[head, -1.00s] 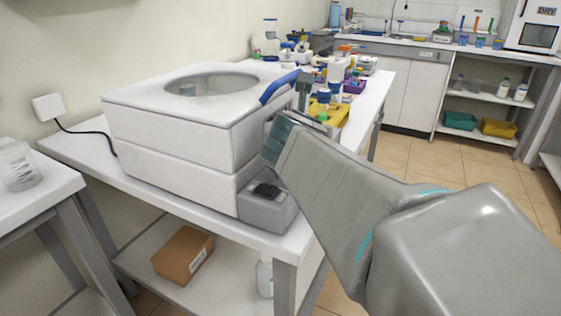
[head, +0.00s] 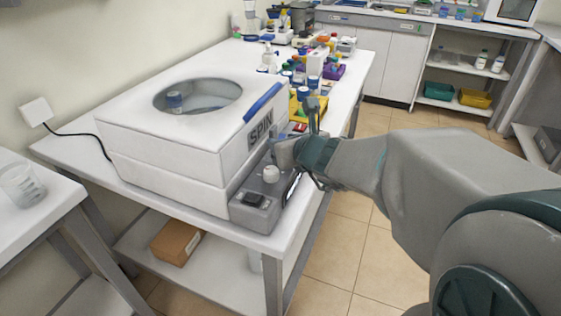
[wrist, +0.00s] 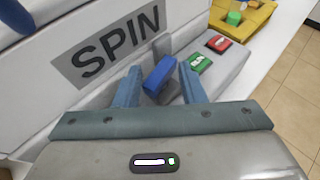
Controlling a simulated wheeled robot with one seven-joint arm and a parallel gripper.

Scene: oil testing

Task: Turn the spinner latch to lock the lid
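The spinner is a white box with a round window in its lid (head: 135,112) and a SPIN label (head: 260,131) on its side. The lid lies down on the body, with a blue handle (head: 263,103) along its edge. In the wrist view, the blue latch (wrist: 158,74) on a grey bracket sits right of the SPIN label (wrist: 115,45). My gripper (wrist: 159,85) is open, with one finger on each side of the latch and small gaps beside it. I cannot tell whether a finger touches it. In the head view, my gripper hides the latch.
A red button (wrist: 218,43) and a green button (wrist: 201,63) lie on the grey ledge near the latch. A white knob (head: 271,174) and black switch (head: 254,199) are at the spinner's front corner. Bottles and a yellow tray crowd the table behind. The floor to the right is clear.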

